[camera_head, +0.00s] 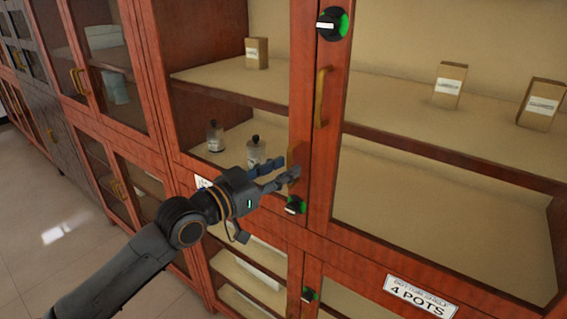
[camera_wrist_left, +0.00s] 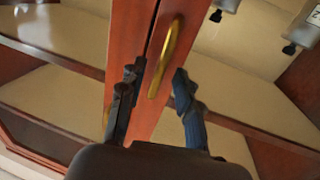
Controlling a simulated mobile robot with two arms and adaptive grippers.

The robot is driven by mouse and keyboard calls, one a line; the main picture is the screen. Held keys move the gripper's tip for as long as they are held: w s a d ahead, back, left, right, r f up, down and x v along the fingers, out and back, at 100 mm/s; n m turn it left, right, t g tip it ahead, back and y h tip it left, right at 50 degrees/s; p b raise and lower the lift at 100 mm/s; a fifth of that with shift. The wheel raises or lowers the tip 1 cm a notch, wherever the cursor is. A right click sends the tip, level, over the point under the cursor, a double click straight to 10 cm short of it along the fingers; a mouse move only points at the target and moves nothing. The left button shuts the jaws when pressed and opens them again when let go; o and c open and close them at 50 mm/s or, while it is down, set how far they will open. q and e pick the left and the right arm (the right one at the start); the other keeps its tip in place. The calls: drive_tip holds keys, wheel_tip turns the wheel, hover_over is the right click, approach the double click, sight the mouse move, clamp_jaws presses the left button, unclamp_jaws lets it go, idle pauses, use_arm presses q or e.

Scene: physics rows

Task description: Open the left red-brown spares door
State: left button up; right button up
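The left red-brown door (camera_head: 301,80) is a glass-paned wooden door and looks shut against the frame. Its brass handle (camera_head: 291,158) is on its right stile, partly covered by my fingers. My left gripper (camera_head: 285,176) is at this handle. In the left wrist view the handle (camera_wrist_left: 166,55) stands between the two spread fingers of the gripper (camera_wrist_left: 157,82), with gaps visible; I cannot tell whether either finger touches it. The label (camera_head: 203,182) below the door is mostly hidden by the gripper. My right gripper is not in view.
The right door's brass handle (camera_head: 320,97) is close beside. Black-and-green knobs sit at the top (camera_head: 333,24), below the gripper (camera_head: 295,205) and lower down (camera_head: 309,295). Bottles (camera_head: 215,136) and boxes (camera_head: 257,53) stand on shelves behind glass. Open floor (camera_head: 60,225) lies left.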

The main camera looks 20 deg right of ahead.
use_arm(q)
drive_tip(key=shift+w+d, duration=0.2)
drive_tip(key=shift+d, duration=0.2)
drive_tip(key=shift+c, duration=0.4)
clamp_jaws()
